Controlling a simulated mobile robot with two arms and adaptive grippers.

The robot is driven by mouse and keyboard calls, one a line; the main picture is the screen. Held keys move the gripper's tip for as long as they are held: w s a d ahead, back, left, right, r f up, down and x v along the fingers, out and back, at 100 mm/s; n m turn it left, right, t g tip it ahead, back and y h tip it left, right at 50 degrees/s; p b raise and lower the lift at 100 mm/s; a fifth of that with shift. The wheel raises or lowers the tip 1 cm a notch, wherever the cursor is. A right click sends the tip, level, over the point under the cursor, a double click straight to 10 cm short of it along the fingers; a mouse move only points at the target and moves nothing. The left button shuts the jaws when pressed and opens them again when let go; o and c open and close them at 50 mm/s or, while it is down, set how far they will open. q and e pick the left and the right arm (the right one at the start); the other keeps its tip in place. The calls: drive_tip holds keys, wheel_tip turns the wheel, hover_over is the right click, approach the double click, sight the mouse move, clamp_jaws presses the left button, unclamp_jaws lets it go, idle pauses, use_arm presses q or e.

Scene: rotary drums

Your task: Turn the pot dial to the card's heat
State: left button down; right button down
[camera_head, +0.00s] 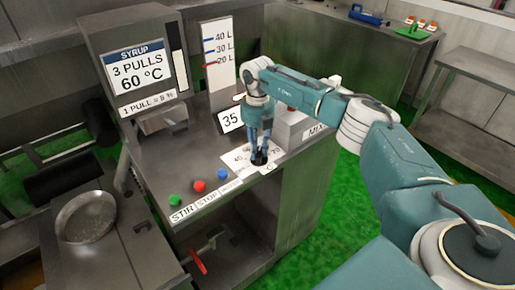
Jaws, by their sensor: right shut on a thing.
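The card (138,69) is a screen at the upper left reading "SYRUP, 3 PULLS, 60 °C, 1 PULL = 8 %". The pot dial (259,158) is a dark knob on a white scale plate (236,157) on the counter top; a "45" and a "70" show on the plate. My right gripper (260,150) points down over the dial and is shut on it. The dial's pointer and most of the scale are hidden by the gripper. A white display (231,120) behind it shows "35", partly covered by my arm. My left gripper is not in view.
Green (174,200), red (198,187) and blue (222,174) buttons sit on the counter's front edge, with STIR and STOP labels below. A red-handled valve (198,262) is beneath. A MIX box (300,128) stands right of the gripper. A round pan (86,217) is at left.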

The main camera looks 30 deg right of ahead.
sight(258, 150)
drive_tip(key=shift+w+d+r, duration=0.1)
drive_tip(key=shift+w+r, duration=0.05)
drive_tip(key=shift+r, duration=0.05)
drive_tip(key=c, duration=1.6)
unclamp_jaws()
drive_tip(key=shift+c, duration=0.2)
drive_tip(key=shift+o, duration=0.8)
drive_tip(key=shift+f, duration=0.15)
wheel_tip(258, 150, up, 12)
